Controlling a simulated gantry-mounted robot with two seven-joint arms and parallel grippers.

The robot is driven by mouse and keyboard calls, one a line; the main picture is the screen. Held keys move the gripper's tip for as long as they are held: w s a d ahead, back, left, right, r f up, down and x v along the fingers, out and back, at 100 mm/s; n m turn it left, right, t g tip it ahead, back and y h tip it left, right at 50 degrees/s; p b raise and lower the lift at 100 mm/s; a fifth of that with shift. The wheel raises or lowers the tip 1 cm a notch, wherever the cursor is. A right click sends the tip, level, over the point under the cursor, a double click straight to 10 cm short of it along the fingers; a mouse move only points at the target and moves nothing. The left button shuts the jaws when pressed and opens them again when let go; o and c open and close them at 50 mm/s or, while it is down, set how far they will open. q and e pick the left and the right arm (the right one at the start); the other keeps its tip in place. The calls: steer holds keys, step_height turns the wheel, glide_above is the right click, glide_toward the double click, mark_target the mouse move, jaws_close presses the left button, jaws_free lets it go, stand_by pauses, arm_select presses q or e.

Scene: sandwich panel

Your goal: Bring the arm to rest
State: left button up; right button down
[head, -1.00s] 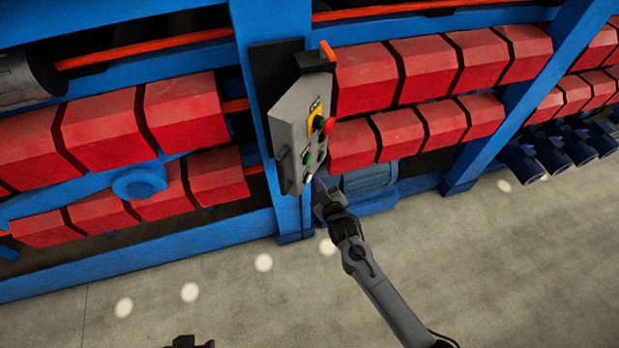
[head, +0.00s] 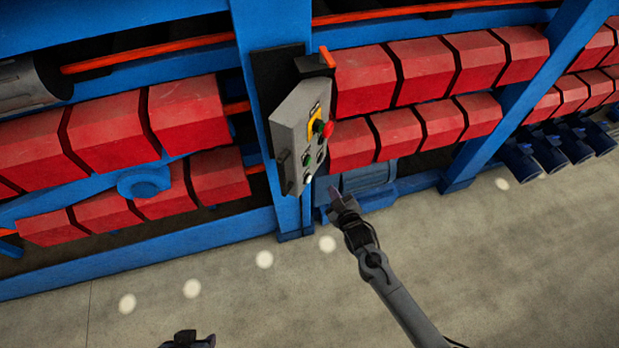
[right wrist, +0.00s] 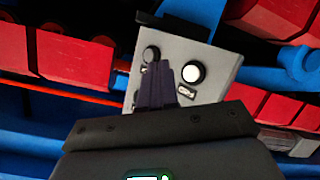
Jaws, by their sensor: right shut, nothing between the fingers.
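The grey control panel (head: 287,122) hangs tilted on a blue post. My right gripper (head: 334,193) is shut and empty, just below and right of the panel's lower edge, with a visible gap in the head view. In the right wrist view its closed dark fingers (right wrist: 157,82) overlap the panel face, between a black knob (right wrist: 151,53) and a white button (right wrist: 193,72). My left gripper (head: 188,341) shows only in part at the bottom edge; its fingers are unclear.
Rows of red blocks (head: 112,130) sit in the blue machine frame (head: 200,245) on both sides of the post. Blue cylindrical parts (head: 545,150) stand at the right. The grey floor (head: 240,310) in front is open, with several pale round spots.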

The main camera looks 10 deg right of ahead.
stand_by(0.3)
steer(key=shift+f, duration=0.1)
steer(key=s+f+g+p, duration=0.2)
steer(key=s+f, duration=0.2)
steer(key=s, duration=1)
steer(key=s+d+r+m+g, duration=0.2)
steer(key=s+r+m+g, duration=0.2)
steer(key=s+r+g, duration=0.4)
steer(key=shift+s+d+r+g+h+p, duration=0.2)
steer(key=shift+s+r+g+h+p, duration=0.15)
steer(key=shift+s+r, duration=4.2)
steer(key=shift+s+f, duration=0.9)
